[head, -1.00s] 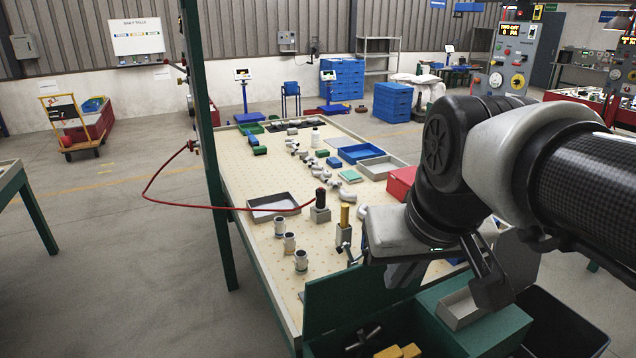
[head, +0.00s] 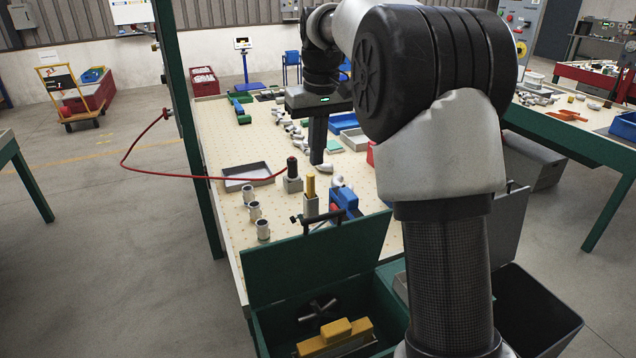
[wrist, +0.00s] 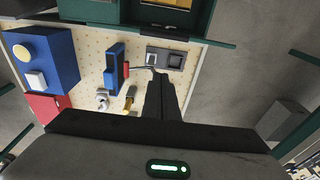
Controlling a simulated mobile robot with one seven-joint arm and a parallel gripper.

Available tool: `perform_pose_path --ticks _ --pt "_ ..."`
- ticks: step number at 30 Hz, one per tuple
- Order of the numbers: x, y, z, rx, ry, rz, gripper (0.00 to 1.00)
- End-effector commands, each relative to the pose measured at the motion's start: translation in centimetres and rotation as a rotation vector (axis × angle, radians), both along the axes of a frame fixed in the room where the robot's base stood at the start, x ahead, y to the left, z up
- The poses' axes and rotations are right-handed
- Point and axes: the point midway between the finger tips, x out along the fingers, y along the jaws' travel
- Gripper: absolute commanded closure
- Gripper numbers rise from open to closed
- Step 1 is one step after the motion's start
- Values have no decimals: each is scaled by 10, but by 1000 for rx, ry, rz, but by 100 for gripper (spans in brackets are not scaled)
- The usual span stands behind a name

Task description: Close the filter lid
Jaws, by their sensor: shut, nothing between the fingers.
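No part is labelled as the filter, and I cannot tell for sure which lid belongs to it. A dark green lid (head: 325,258) stands raised at the back of an open green box (head: 268,322) in the head view. A grey panel (head: 512,232) stands upright behind an open dark bin (head: 535,315), partly hidden by my arm. My gripper (head: 318,163) points down over the bench, away from both, shut and empty. Its fingers (wrist: 160,82) show in the wrist view, near a small grey fixture (wrist: 165,58) and a blue tool (wrist: 115,70).
A grey block with a yellow post (head: 310,195) stands on the pegboard bench (head: 235,215). Several metal cups (head: 255,212) line its left side. A red hose (head: 210,177) crosses to a dark-topped fixture (head: 292,178). A grey tray (head: 248,175) lies on the bench.

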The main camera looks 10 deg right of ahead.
Motion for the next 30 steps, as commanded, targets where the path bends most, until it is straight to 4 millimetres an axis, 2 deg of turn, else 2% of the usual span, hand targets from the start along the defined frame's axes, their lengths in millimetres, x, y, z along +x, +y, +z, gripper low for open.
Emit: perform_pose_path --ticks 5,16,21,30 --pt "1 1 -24 0 5 0 100" --pt "10 2 -101 -1 3 0 100" --pt "-15 -3 -106 -1 0 -1 100" --pt "-26 -5 -110 -1 -1 0 100"
